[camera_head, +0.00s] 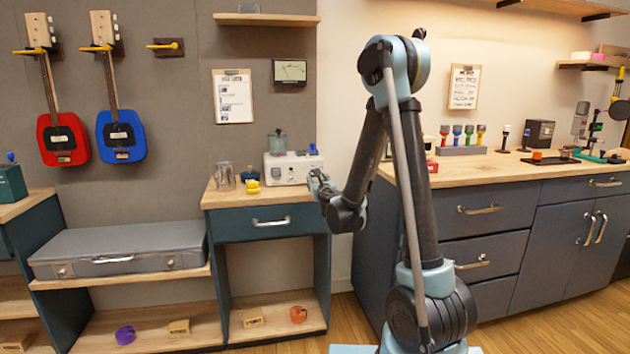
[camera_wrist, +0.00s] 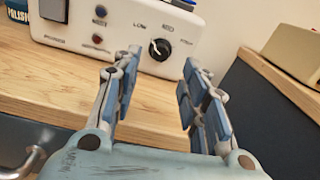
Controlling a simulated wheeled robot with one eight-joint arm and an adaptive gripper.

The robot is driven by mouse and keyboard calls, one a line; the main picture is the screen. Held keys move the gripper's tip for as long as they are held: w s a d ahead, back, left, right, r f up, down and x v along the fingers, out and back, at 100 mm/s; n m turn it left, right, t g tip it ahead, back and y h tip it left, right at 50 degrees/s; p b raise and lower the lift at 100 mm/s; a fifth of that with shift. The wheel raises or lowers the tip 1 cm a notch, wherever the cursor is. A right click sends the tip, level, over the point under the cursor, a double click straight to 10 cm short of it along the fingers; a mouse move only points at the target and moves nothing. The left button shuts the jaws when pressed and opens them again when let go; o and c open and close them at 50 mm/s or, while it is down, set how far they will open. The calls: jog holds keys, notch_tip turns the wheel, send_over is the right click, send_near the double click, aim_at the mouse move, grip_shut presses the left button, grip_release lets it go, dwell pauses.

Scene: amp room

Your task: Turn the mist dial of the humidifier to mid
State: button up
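The humidifier (camera_head: 293,168) is a white box with a clear tank on top, on the wooden top of the teal cabinet. Its front face (camera_wrist: 120,33) shows in the wrist view. The mist dial (camera_wrist: 159,49) is a round black knob with a pale pointer mark, below the words LOW and MID. The mark seems to lean up and left, towards LOW, but is small. My gripper (camera_wrist: 160,62) is open and empty. Its fingers are either side of the dial in the wrist view, apparently short of it. In the head view my gripper (camera_head: 318,184) is right of the humidifier's front.
A metal cup (camera_head: 224,177) and yellow rounds (camera_head: 252,186) stand left of the humidifier. Two small buttons (camera_wrist: 98,38) sit left of the dial. A larger workbench (camera_head: 500,168) is at the right. The counter (camera_wrist: 60,85) before the dial is clear.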

jog(key=shift+x, duration=2.9)
grip_shut()
